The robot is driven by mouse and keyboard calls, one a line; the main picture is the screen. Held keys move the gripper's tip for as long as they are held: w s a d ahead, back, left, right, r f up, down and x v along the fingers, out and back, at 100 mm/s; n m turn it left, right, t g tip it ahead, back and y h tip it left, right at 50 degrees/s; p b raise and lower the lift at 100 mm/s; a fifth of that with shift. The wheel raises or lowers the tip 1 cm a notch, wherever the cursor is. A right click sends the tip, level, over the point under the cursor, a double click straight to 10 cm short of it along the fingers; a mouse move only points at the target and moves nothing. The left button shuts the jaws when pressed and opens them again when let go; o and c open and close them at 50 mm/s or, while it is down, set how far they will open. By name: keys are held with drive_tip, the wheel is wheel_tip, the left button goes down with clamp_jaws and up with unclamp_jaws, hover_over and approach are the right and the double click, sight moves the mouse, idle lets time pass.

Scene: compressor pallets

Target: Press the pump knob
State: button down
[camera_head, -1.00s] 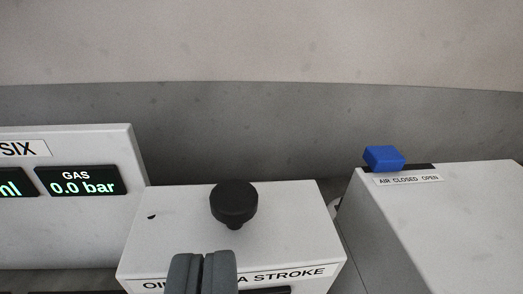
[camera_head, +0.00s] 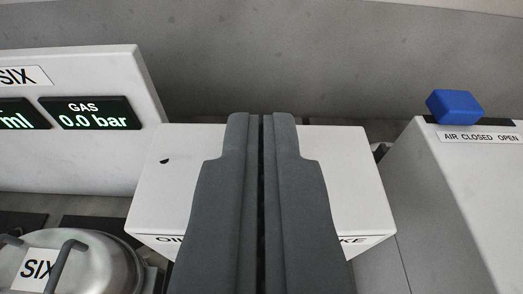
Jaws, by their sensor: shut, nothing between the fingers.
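My gripper (camera_head: 262,118) is shut and empty, its two grey fingers side by side with a thin dark gap. It reaches up over the middle of the white pump box (camera_head: 350,185). The black pump knob is hidden behind the fingers, so I cannot tell whether they touch it or whether it is pushed down. The box's front label is mostly covered; only its ends show.
At left a white panel (camera_head: 85,70) has a display reading GAS 0.0 bar (camera_head: 92,114). Below it is a metal lidded vessel (camera_head: 85,262) labelled SIX. At right a white box (camera_head: 460,190) carries a blue air lever (camera_head: 455,105) marked AIR CLOSED OPEN. A grey wall stands behind.

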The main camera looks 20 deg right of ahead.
drive_tip(key=x, duration=0.5)
drive_tip(key=shift+w+f, duration=0.25)
drive_tip(key=shift+f, duration=0.05)
drive_tip(key=shift+s+f, duration=0.15)
drive_tip(key=shift+f, duration=1.6)
drive_tip(key=shift+f, duration=1.55)
